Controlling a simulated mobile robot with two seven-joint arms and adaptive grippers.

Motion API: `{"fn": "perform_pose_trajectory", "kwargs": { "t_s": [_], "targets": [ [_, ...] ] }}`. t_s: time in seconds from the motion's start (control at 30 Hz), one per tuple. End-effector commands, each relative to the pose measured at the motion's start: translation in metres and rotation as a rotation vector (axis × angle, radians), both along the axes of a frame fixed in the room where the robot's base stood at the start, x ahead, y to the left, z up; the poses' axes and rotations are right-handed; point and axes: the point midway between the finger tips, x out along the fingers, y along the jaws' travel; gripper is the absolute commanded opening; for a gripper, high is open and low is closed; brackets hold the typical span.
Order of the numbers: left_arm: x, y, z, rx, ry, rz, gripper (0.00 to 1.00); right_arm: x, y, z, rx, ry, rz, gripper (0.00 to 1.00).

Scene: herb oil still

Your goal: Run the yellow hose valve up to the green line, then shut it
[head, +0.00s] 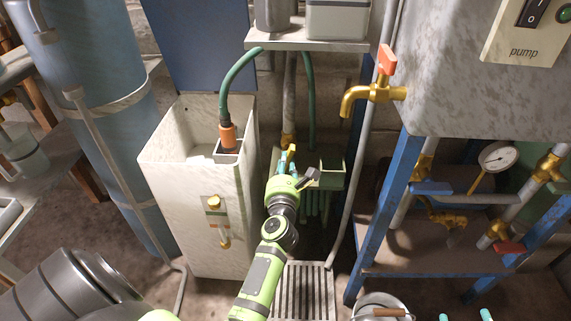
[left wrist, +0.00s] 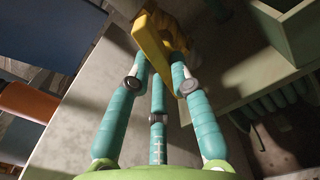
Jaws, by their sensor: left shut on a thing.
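The yellow valve handle (head: 291,150) is on a brass valve (head: 288,140) on an upright pipe behind the white tank. My left gripper (head: 287,161) is shut on the yellow handle. In the left wrist view the teal fingers close around the handle (left wrist: 152,42), which stands slanted. A green hose (head: 228,78) runs down to an orange fitting (head: 227,136) at the white tank (head: 176,200). A narrow gauge (head: 216,228) with brass ends is on the tank's front; I cannot make out its green line or level. My right gripper (head: 465,317) shows only two separated teal fingertips at the bottom edge.
A green trough (head: 329,165) is just right of the left gripper. A brass tap with an orange handle (head: 386,60) juts out above right. A blue frame (head: 381,210) with pipes and a dial gauge (head: 497,157) stands at right. A bucket (head: 382,306) is at the bottom.

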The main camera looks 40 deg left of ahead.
Motion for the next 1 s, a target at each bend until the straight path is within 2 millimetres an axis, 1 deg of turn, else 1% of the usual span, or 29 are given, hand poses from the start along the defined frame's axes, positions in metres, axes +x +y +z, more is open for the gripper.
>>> {"fn": "perform_pose_trajectory", "kwargs": {
  "t_s": [0.53,0.57,0.6,0.9,1.0],
  "targets": [
    [0.0,-0.0003,-0.0008,-0.021,-0.01,0.0,0.0,0.0003,0.0008,0.0008,0.001,-0.004,0.001,0.63],
    [0.0,-0.0003,-0.0008,-0.021,-0.01,0.0,0.34,0.0003,0.0008,0.0008,0.002,-0.004,0.002,0.63],
    [0.0,-0.0003,-0.0008,-0.021,-0.01,0.0,0.46,0.0003,0.001,0.0009,0.002,-0.004,0.002,0.63],
    [0.0,-0.0002,-0.0003,-0.019,-0.011,0.0,0.46,0.0001,0.002,0.0016,0.002,-0.005,0.005,0.63],
    [0.0,0.0004,0.0027,-0.017,-0.012,0.001,0.46,0.0,0.0021,0.0019,0.002,-0.006,0.006,0.63]
  ]
}}
